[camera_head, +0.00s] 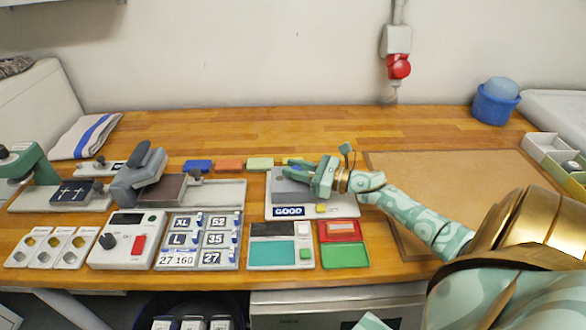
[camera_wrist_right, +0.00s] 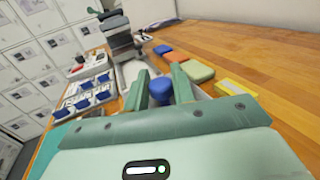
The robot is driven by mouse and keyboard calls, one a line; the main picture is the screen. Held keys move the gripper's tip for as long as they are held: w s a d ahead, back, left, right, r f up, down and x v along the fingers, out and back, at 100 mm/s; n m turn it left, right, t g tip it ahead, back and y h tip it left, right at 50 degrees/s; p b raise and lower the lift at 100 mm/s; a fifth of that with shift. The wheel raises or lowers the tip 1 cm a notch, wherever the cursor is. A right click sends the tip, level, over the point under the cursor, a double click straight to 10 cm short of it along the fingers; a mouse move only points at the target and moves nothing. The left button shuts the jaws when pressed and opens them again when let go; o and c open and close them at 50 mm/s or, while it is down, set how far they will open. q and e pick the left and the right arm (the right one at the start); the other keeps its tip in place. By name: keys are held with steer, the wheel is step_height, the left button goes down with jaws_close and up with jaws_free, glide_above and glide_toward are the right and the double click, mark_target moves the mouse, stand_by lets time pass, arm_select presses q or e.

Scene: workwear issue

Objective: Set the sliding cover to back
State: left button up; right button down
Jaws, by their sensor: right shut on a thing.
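The sliding cover (camera_head: 288,188) is a grey piece on a pale flat base (camera_head: 340,211) near the middle of the bench. A dark label reading GOOD (camera_head: 289,211) shows at the base's front edge. My right gripper (camera_head: 297,165) reaches in from the right, over the cover's back part. In the wrist view my right gripper (camera_wrist_right: 161,88) is shut on a blue knob (camera_wrist_right: 160,93), which seems to belong to the cover. The gripper hides part of the cover and base. My left gripper is not in view.
Blue (camera_head: 197,165), orange (camera_head: 229,165) and yellow-green (camera_head: 260,164) blocks lie behind. A grey press (camera_head: 140,178) stands left. A teal-screened device (camera_head: 281,254) and a red-and-green pad (camera_head: 344,256) lie in front. A brown mat (camera_head: 420,170) lies right.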

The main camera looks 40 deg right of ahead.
steer(key=s+d+b, duration=0.1)
steer(key=s+d, duration=0.1)
steer(key=s+d+b, duration=0.1)
steer(key=s+d, duration=0.1)
steer(key=d, duration=0.1)
steer(key=s+d+b, duration=0.1)
steer(key=s+d, duration=0.2)
steer(key=shift+d+f, duration=0.15)
steer(key=shift+d, duration=0.05)
steer(key=c, duration=1.2)
jaws_free()
steer(key=shift+s+d, duration=0.1)
steer(key=shift+d, duration=0.05)
steer(key=shift+s, duration=0.15)
steer(key=v, duration=1.6)
steer(key=shift+s+d+b, duration=0.15)
steer(key=shift+b, duration=0.2)
